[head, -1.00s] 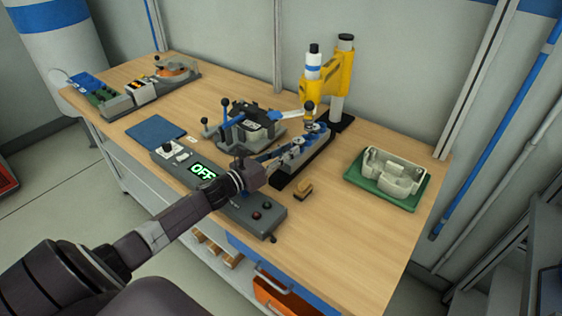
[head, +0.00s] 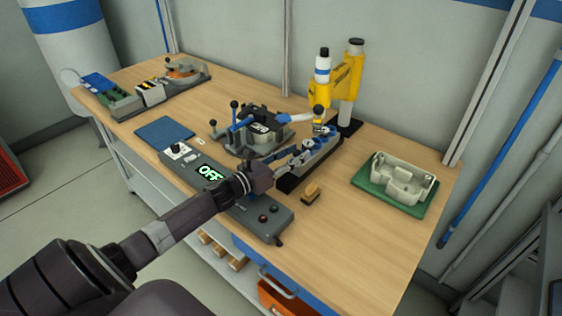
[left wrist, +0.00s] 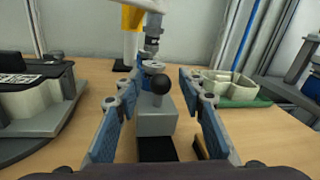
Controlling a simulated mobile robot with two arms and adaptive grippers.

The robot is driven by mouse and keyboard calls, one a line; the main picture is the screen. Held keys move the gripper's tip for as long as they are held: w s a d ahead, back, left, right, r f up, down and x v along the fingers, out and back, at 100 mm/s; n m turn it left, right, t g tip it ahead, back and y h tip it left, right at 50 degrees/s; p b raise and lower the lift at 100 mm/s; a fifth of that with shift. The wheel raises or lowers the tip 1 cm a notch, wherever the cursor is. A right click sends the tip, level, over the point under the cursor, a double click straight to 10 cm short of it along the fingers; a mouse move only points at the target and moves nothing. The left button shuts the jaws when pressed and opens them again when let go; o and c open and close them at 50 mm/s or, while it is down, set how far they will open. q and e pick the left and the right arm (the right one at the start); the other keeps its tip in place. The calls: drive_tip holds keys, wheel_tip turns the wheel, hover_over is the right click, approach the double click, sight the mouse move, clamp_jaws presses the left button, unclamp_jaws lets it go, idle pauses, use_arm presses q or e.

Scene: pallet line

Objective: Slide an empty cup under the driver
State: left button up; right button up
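The driver (head: 322,70) is a white and blue cylinder on a yellow arm and post at the back of the bench. Below it a grey slide block (head: 318,150) sits on a black rail. A small silver cup-like part (left wrist: 152,68) shows below the driver's tip in the left wrist view; I cannot tell whether it is empty. A black ball knob (left wrist: 160,84) stands on the slide block. My left gripper (left wrist: 160,95) is open, with its blue-grey fingers on either side of the knob, apart from it. In the head view the left gripper (head: 298,160) reaches over the rail's near end. My right gripper is out of view.
A control box (head: 250,212) reading OFF lies under my left arm. A clamp fixture (head: 250,140) stands left of the slide. A small wooden-coloured block (head: 311,193) lies close by on the right. A pale housing on a green tray (head: 378,192) is farther right. The front right bench is clear.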

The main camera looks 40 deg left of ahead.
use_arm(q)
drive_tip(key=v, duration=1.1)
drive_tip(key=shift+s, duration=0.2)
